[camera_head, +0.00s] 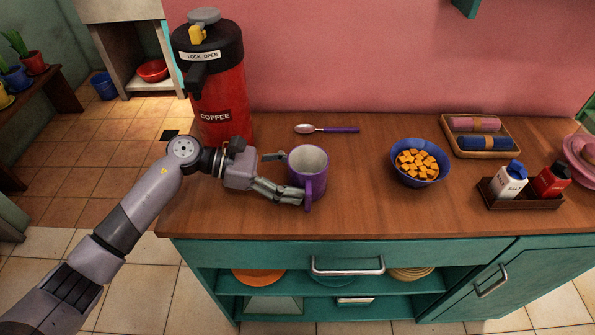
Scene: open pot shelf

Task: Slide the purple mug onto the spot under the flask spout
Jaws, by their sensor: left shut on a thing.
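The purple mug (316,180) stands upright on the wooden counter, right of the flask. It is pale inside, and its handle faces the front. My left gripper (286,177) reaches it from the left and is shut on it, one finger along the front side near the handle and the other at the back left. The red coffee flask (220,96) with a black top stands at the counter's back left. Its black spout (196,76) points to the front left. My forearm and wrist pass in front of the flask's base. The spot under the spout cannot be made out clearly. My right gripper is out of view.
A purple-handled spoon (328,129) lies behind the mug. A blue bowl of orange cubes (421,163) stands to the right. Farther right are a tray of rolled cloths (480,134) and a shaker caddy (522,201). A dark square (170,134) shows left of the flask.

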